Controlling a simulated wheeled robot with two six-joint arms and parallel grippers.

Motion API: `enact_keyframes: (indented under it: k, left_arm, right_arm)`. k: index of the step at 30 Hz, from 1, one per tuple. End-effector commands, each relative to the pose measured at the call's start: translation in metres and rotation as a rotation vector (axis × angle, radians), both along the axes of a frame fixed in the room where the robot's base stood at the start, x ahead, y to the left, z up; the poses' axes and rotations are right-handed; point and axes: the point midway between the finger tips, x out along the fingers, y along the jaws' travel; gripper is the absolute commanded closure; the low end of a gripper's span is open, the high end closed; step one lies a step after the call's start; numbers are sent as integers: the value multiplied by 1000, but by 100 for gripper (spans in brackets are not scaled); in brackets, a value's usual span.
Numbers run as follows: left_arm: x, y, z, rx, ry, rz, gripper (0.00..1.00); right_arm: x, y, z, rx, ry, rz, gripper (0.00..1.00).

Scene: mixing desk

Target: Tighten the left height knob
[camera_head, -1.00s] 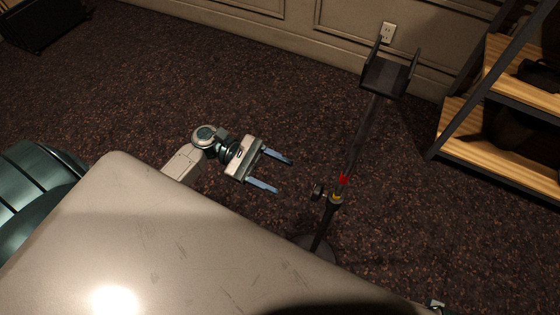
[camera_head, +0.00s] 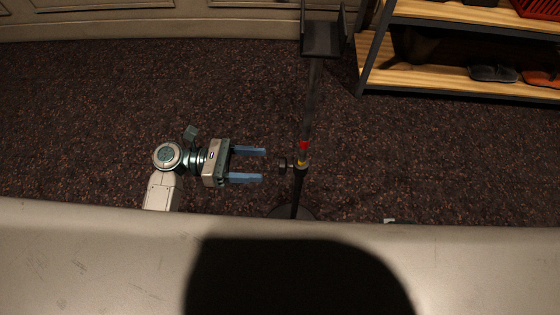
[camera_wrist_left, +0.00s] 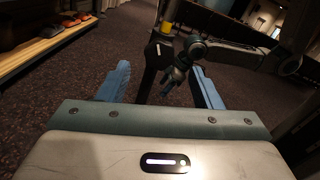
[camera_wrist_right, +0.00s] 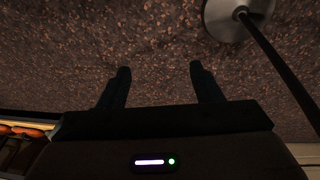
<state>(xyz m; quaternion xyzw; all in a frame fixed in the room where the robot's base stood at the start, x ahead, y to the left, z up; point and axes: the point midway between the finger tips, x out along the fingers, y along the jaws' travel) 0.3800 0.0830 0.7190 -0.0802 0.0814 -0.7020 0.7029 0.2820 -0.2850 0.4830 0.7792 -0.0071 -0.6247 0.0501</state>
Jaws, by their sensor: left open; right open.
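A dark slim stand (camera_head: 309,100) with a red band and a yellow band rises from a round base on the floor. The small black height knob (camera_head: 283,163) sticks out from its left side, just below the bands. My left gripper (camera_head: 263,164) is open, its two blue fingers pointing right at the knob, with a small gap left. In the left wrist view, the stand (camera_wrist_left: 167,27) and what looks like the knob (camera_wrist_left: 158,49) lie between the open fingers. My right gripper (camera_wrist_right: 160,70) is open and empty; the stand's base (camera_wrist_right: 235,18) shows at its upper right.
A two-level wooden shelf (camera_head: 450,77) with a dark frame stands at the back right, holding shoes. The stand carries a dark cradle (camera_head: 321,38) at its top. A panelled wall runs along the back.

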Motion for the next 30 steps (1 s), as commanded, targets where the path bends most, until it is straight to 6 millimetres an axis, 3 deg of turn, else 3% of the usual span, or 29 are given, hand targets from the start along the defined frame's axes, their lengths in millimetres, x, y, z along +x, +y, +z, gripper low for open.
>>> enact_keyframes:
  k: [6, 12, 26, 27, 30]
  left_arm:
    - [0, -37, 1, -4, 0, 1, 41]
    - [0, -62, 1, -3, -1, 2, 41]
    - [0, -73, 0, 1, -1, 0, 41]
    - [0, -73, 0, 1, -1, 0, 43]
    - [0, -73, 0, 1, -1, 0, 62]
  right_arm:
    - [-1, 0, -4, 1, 4, -1, 41]
    - [-4, -1, -10, 1, 13, -2, 41]
    - [1, -1, -9, 1, 2, -2, 41]
    - [1, -1, -9, 1, 1, -2, 41]
    - [2, -1, -9, 1, 1, -2, 41]
